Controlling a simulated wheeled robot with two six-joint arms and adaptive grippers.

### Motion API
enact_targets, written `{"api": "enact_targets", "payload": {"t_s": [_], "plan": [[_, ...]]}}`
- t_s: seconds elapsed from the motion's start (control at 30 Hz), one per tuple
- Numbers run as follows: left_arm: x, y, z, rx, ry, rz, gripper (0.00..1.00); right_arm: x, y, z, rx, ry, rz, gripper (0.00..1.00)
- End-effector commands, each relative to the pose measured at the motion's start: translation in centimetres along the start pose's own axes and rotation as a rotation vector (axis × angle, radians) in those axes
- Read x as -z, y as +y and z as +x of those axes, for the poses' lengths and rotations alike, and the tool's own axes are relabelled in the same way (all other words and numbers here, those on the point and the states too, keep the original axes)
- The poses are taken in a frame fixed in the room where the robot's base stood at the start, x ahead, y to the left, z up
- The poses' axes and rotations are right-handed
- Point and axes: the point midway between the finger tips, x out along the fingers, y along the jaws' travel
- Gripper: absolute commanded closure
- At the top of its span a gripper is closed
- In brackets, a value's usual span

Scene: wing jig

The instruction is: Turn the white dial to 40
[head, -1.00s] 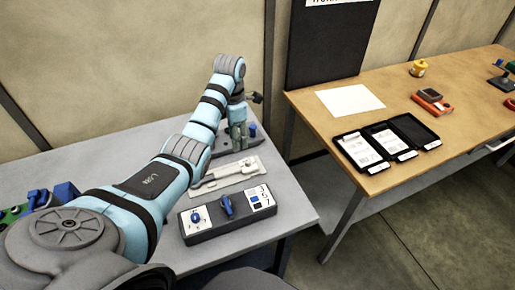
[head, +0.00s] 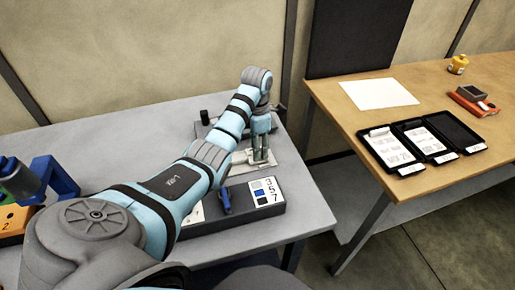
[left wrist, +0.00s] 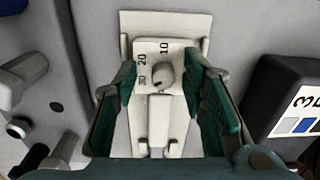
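The white dial fixture (head: 281,160) lies on the grey table, partly hidden behind my left gripper (head: 262,158). In the left wrist view it is a cream plate with a scale marked 10, 20 and 30 and a round knob (left wrist: 163,75). No 40 shows, and I cannot tell the dial's setting. My left gripper (left wrist: 160,72) is open, with one green-padded finger on each side of the knob and scale. A gap shows between fingers and knob. My right gripper is out of view.
A dark grey box (head: 243,221) with a blue lever and a 3-5-7 label stands nearer on the table. A grey fixture with a black knob (head: 204,117) is behind. A wooden table (head: 345,116) with black trays is to the right.

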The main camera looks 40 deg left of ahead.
Motion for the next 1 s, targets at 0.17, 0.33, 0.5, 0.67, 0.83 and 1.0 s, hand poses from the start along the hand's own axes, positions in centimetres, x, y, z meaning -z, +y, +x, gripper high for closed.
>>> {"api": "enact_targets", "payload": {"t_s": [0.17,0.33,0.5,0.67,0.83,1.0], "plan": [[0.0,0.0,0.1,-0.001,-0.001,0.0,0.62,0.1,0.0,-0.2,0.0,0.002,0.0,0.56],[0.1,0.0,0.1,0.0,0.0,-0.001,0.75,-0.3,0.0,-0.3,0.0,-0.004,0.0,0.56],[0.1,0.0,0.1,0.0,0.0,-0.001,1.0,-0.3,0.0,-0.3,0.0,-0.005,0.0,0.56],[0.0,0.0,0.1,0.0,0.0,-0.002,1.0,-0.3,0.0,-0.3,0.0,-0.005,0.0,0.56],[0.0,0.0,0.0,0.001,-0.001,-0.023,1.0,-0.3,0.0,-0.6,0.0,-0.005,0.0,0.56],[0.1,-0.1,-0.1,0.003,0.0,-0.087,1.0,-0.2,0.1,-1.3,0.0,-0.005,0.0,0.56]]}}
